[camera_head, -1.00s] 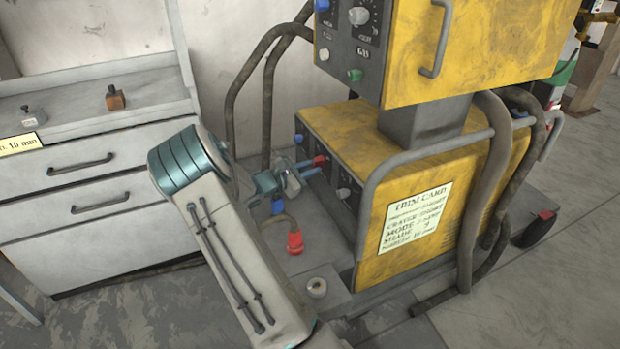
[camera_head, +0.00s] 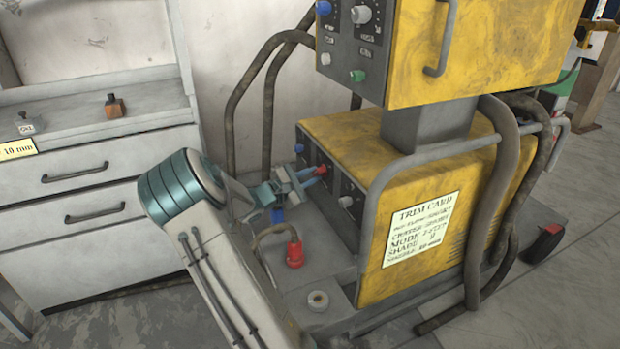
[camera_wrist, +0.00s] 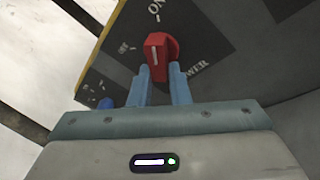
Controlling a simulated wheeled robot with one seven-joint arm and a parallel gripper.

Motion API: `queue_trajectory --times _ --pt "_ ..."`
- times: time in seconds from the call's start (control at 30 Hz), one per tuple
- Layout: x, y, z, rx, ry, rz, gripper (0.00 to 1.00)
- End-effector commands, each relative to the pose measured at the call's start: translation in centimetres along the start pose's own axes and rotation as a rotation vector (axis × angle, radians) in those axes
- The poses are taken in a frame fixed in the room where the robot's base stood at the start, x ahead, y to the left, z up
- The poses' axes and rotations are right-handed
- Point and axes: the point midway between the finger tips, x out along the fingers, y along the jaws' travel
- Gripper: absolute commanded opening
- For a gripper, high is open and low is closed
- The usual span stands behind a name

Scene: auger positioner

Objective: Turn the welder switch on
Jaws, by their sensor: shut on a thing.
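The red welder switch (camera_wrist: 165,44) is on the dark front panel of the yellow lower welder unit (camera_head: 350,140). In the wrist view, its white line stands nearly upright. The label ON is above it, POWER is to its lower right, and a small label at left is hard to read. The red switch also shows in the head view (camera_head: 321,170). My gripper (camera_wrist: 158,76) has its two blue fingers on either side of the switch and is shut on it. In the head view, my gripper (camera_head: 309,177) reaches the panel from the left.
A blue knob (camera_head: 299,148) and a pale knob (camera_head: 346,201) flank the switch on the panel. A red cable connector (camera_head: 294,251) stands below on the cart. The upper yellow unit (camera_head: 480,40) overhangs. A grey drawer cabinet (camera_head: 95,230) stands at left.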

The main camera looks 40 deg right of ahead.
Motion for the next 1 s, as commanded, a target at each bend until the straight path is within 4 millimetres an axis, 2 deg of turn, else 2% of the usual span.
queue_trajectory --times 0.17,0.2,0.27,0.53,0.67,0.77,1.0 --pt "0.0 0.1 0.0 0.002 0.0 0.001 0.0" --pt "0.0 0.1 0.0 0.001 0.0 0.001 0.22" --pt "0.0 0.1 0.0 0.001 0.0 0.001 0.38" --pt "0.0 0.0 0.0 0.0 0.0 0.0 0.38" --pt "-0.8 0.1 0.1 0.0 0.001 0.001 0.38" --pt "-2.3 0.3 0.1 -0.001 0.003 0.003 0.38" --pt "-7.9 0.4 0.1 -0.001 0.004 0.003 0.38"
